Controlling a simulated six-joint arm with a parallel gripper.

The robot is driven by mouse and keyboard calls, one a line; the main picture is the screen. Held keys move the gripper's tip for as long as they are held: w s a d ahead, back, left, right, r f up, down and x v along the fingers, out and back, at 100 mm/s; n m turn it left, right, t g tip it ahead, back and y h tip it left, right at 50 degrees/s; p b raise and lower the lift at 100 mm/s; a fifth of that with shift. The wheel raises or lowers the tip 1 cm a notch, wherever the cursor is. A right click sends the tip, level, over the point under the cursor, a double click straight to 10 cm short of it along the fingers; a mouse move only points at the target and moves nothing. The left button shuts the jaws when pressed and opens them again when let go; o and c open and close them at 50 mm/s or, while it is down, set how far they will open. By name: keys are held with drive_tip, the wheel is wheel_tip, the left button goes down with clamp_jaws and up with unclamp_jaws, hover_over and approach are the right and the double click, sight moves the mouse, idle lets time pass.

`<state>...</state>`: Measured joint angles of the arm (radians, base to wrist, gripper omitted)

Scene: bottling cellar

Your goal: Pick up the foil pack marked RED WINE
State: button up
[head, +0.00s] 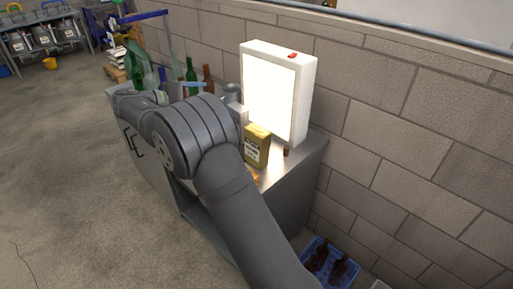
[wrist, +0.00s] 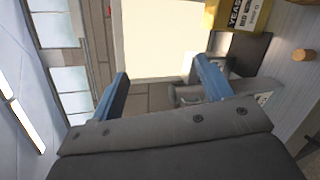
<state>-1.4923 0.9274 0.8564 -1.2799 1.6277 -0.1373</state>
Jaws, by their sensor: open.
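A yellow foil pack (head: 257,138) with a dark and white label stands upright on the metal bench, in front of the light panel. It also shows at the top right of the wrist view (wrist: 250,14), cut off by the edge. Its label there seems to read YEAST, with a smaller line starting with RED; the rest is unclear. My gripper (wrist: 161,66) is open, with its two blue fingers apart and nothing between them. The pack lies beyond the right finger, apart from it. In the head view my arm hides most of the gripper.
A lit white panel (head: 270,92) stands at the back of the bench by the block wall. A small cork (head: 286,152) stands right of the pack. Green (head: 191,76) and brown bottles (head: 208,80) stand at the far end. A blue crate (head: 317,278) with dark bottles is on the floor.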

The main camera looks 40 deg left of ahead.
drive_tip(key=w+d+f+m+g+h, duration=0.1)
drive_tip(key=w+d+m+g+h, duration=0.2)
drive_tip(key=w+m, duration=0.45)
wheel_tip(320, 180, up, 4)
drive_tip(key=m+g+y, duration=0.6)
drive_tip(key=m+g, duration=0.6)
drive_tip(key=m, duration=1.8)
hover_over(257, 147)
drive_tip(key=w+a, duration=0.3)
drive_tip(key=f, duration=2.2)
drive_tip(key=shift+s+d+f, duration=0.2)
drive_tip(key=shift+s+f, duration=0.05)
drive_tip(key=shift+f, duration=0.05)
drive_tip(key=c, duration=1.4)
drive_tip(key=shift+r, duration=0.1)
drive_tip(key=shift+c, duration=0.2)
